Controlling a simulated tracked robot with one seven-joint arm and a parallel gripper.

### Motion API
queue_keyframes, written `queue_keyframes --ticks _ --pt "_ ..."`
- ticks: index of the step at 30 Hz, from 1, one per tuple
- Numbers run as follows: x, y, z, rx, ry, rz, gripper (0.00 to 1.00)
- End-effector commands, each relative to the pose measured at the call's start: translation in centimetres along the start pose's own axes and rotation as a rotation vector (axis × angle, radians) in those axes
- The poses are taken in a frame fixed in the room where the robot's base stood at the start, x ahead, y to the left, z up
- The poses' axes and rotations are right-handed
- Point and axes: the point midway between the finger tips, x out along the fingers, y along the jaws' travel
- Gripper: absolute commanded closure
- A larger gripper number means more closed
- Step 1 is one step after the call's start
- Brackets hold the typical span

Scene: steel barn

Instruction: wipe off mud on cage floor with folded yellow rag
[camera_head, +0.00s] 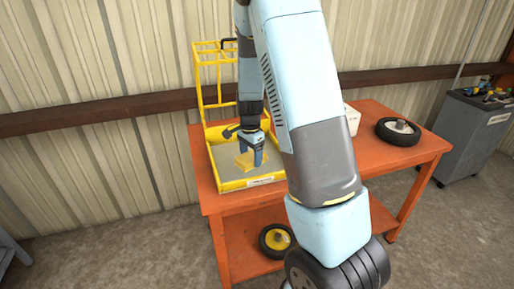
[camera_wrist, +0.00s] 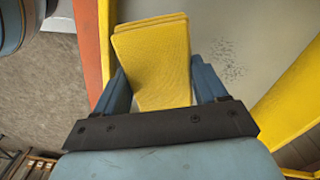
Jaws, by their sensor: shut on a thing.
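The folded yellow rag (camera_wrist: 153,60) is between the two blue fingers of my gripper (camera_wrist: 165,90) in the wrist view. My gripper is shut on it. In the head view my gripper (camera_head: 252,157) points down inside the yellow cage (camera_head: 218,75), with the rag (camera_head: 246,161) at the cage floor. I cannot tell whether the rag touches the floor. The grey cage floor (camera_wrist: 265,35) shows a patch of dark mud specks (camera_wrist: 228,62) just right of the rag in the wrist view. My arm hides the right part of the cage in the head view.
The cage stands on an orange table (camera_head: 425,148). A black wheel (camera_head: 398,131) and a white container (camera_head: 352,119) are on the table to the right. A yellow-hubbed wheel (camera_head: 276,240) lies on the lower shelf. The cage's yellow frame (camera_wrist: 290,95) borders the floor. A grey cabinet (camera_head: 474,135) stands far right.

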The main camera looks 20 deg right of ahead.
Motion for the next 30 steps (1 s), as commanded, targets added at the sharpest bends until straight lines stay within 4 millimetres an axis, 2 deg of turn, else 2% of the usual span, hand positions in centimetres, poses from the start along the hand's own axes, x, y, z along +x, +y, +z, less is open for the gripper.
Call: queue_keyframes --ticks 10,30 --pt "-2.9 0.2 -0.6 0.011 0.001 -0.001 0.67" --pt "-3.0 0.3 -0.7 0.014 0.0 0.0 0.67"
